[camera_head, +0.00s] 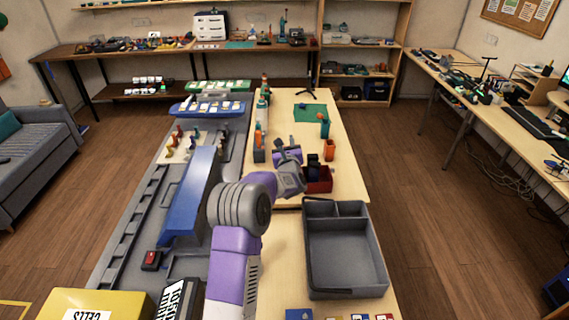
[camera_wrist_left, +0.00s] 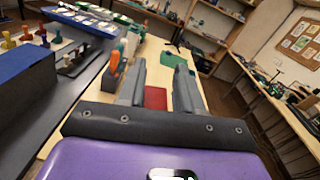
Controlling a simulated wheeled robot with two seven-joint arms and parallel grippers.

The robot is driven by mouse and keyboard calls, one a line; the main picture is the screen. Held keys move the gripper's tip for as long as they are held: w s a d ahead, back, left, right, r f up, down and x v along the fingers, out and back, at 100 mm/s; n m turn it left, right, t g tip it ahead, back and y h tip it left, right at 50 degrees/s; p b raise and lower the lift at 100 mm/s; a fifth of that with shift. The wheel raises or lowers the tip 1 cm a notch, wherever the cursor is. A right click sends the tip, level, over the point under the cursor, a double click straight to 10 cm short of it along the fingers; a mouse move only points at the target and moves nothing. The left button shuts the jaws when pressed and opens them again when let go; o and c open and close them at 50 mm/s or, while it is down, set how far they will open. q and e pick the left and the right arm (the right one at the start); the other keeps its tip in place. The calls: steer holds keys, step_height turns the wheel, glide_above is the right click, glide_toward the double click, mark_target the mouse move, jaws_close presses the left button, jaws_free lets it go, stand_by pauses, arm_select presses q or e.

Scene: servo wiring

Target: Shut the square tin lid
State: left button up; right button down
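A small red box (camera_head: 319,187), which looks like the square tin, sits on the wooden table just right of my left wrist. Its inside looks dark, and my gripper hides part of it, so I cannot make out the lid's angle. In the left wrist view a flat red surface (camera_wrist_left: 155,97) shows between my fingers, apart from them; I cannot tell whether it is the lid. My left gripper (camera_head: 288,148) is above the table beside the red box. Its two grey fingers (camera_wrist_left: 160,70) are spread and hold nothing. My right gripper is out of view.
A large grey divided tray (camera_head: 345,270) stands in front of the red box. Orange holders (camera_head: 329,150) stand behind it, and a green mat (camera_head: 308,113) lies farther back. A long blue block (camera_head: 190,195) lies on the grey bench at left.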

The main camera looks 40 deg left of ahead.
arm_select(q)
step_height(320, 180, down, 10)
steer(key=b, duration=0.8)
steer(key=shift+p+x, duration=0.35)
steer(key=shift+x, duration=3.45)
jaws_close()
